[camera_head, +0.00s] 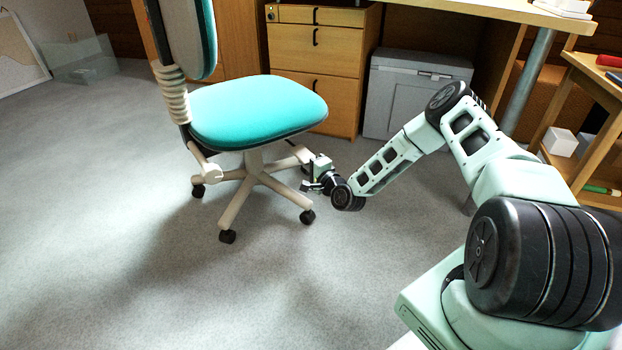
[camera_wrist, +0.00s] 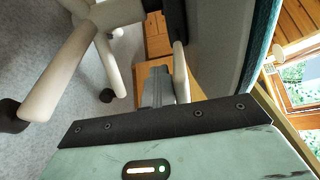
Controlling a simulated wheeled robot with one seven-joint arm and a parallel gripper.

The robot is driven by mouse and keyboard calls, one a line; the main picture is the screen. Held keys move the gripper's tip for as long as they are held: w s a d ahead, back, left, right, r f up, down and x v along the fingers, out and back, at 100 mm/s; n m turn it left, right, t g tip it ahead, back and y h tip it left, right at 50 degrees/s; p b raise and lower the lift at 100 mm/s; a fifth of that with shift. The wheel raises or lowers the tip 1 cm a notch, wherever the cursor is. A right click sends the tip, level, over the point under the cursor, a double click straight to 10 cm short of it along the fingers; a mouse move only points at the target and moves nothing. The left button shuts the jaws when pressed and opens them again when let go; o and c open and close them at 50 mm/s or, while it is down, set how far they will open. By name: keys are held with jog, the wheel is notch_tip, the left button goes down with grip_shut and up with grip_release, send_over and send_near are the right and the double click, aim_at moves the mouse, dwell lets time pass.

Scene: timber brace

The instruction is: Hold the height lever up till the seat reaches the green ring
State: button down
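The office chair has a teal seat (camera_head: 257,112), whose underside and edge fill the upper right of the wrist view. A pale lever-like bar (camera_wrist: 181,75) hangs below the seat in the wrist view; I take it for the height lever. A pale part (camera_head: 293,156) also shows under the seat's right side in the head view. My gripper (camera_head: 308,180) is low beside it. In the wrist view my gripper's grey fingers (camera_wrist: 158,86) look closed together, just left of the bar, with nothing visible between them. Contact with the bar cannot be told. I see no green ring.
The chair's pale five-spoke base with black castors (camera_head: 228,237) stands close to my gripper. Behind are a wooden drawer cabinet (camera_head: 318,60), a grey box (camera_head: 412,95) and a desk. A wooden shelf stands right. The carpet in front and left is clear.

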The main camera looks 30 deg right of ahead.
jog(key=shift+r+p, duration=0.3)
jog(key=shift+r, duration=0.15)
jog(key=shift+f, duration=0.1)
notch_tip(320, 180, down, 4)
jog(key=b, duration=0.3)
jog(key=shift+f, duration=0.2)
dwell(0.4)
jog(key=s+p, duration=0.3)
jog(key=s, duration=0.7)
jog(key=shift+d+p, duration=0.25)
jog(key=shift+p, duration=0.1)
dwell(0.3)
